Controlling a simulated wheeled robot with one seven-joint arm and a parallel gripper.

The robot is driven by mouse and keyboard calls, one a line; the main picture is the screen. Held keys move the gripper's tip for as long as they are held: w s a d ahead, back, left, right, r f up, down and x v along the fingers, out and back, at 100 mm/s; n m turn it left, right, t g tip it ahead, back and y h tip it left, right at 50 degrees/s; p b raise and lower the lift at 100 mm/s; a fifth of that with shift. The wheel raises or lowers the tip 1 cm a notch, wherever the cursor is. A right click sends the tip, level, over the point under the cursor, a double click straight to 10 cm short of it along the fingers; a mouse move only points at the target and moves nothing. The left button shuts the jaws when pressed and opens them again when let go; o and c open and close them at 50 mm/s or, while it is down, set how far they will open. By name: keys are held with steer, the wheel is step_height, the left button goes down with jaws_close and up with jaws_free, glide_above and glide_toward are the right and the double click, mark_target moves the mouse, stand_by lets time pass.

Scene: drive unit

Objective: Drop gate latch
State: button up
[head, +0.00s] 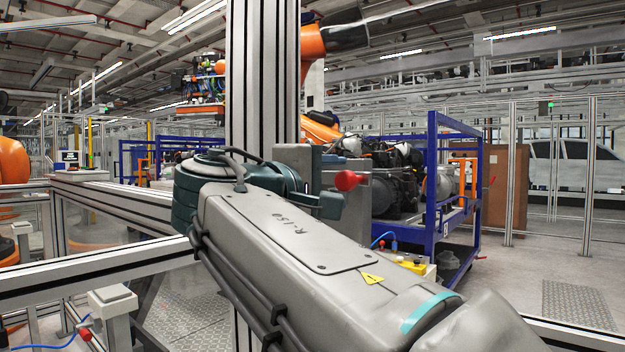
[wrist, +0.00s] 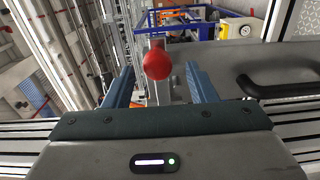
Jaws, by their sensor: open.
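The gate latch shows as a red ball knob (head: 347,180) on a grey metal bracket (head: 293,160) beside the tall aluminium post. In the wrist view the red knob (wrist: 157,63) appears in the gap between my two blue-grey fingers, with a grey stem below it. My gripper (wrist: 158,76) is open, with one finger on either side of the knob in that view. I cannot tell how far ahead of the fingertips the knob is, and no contact is visible. In the head view my gripper (head: 325,203) is partly hidden by its own wrist and lies just below and left of the knob.
The aluminium post (head: 263,80) rises directly behind my gripper. A horizontal rail (head: 100,268) crosses at left. A grey panel with a black handle (wrist: 285,88) lies right of my fingers. Beyond stands a blue rack (head: 430,190) with engines; open floor is at right.

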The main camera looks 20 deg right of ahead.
steer(key=v, duration=0.7)
steer(key=shift+s+a+p, duration=0.2)
steer(key=shift+a+p, duration=0.15)
steer(key=shift+p, duration=0.1)
step_height(320, 180, down, 12)
steer(key=d+g+y+p, duration=0.35)
steer(key=y+p, duration=0.45)
steer(key=p, duration=0.5)
steer(key=s+a+f+m+g+y+p, duration=0.2)
steer(key=s+a+f+m+y+p, duration=0.3)
steer(key=p, duration=0.5)
steer(key=shift+s+a+f+m+y+p, duration=0.2)
steer(key=shift+s+f+m+y+p, duration=0.2)
steer(key=shift+s+f+y, duration=1.15)
steer(key=shift+s+g, duration=0.15)
steer(key=shift+g, duration=0.1)
